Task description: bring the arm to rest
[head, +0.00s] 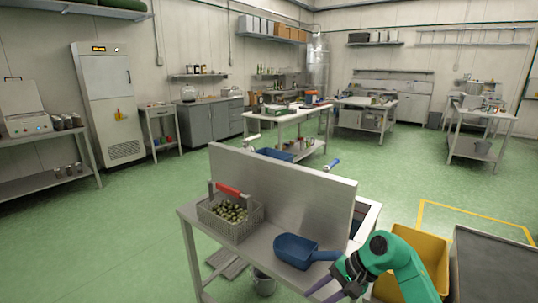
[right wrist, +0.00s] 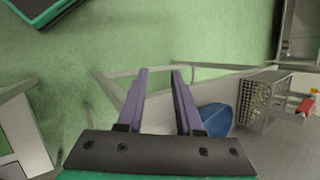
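My right arm comes in from the lower right of the head view, green with dark joints. Its gripper (head: 322,291) is at the bottom edge of that view, in front of the steel table near the blue scoop, partly cut off. In the right wrist view the two purple fingers of the right gripper (right wrist: 160,72) stand apart with nothing between them. The blue scoop (head: 296,250) lies on the steel table (head: 262,262); it also shows beyond the right finger in the wrist view (right wrist: 217,119). My left gripper is in neither view.
A wire basket (head: 231,228) of olives with a red handle stands on the table, before an upright steel panel (head: 300,190). A yellow bin (head: 432,254) and a dark-topped surface (head: 492,268) are at right. Green floor is open to the left.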

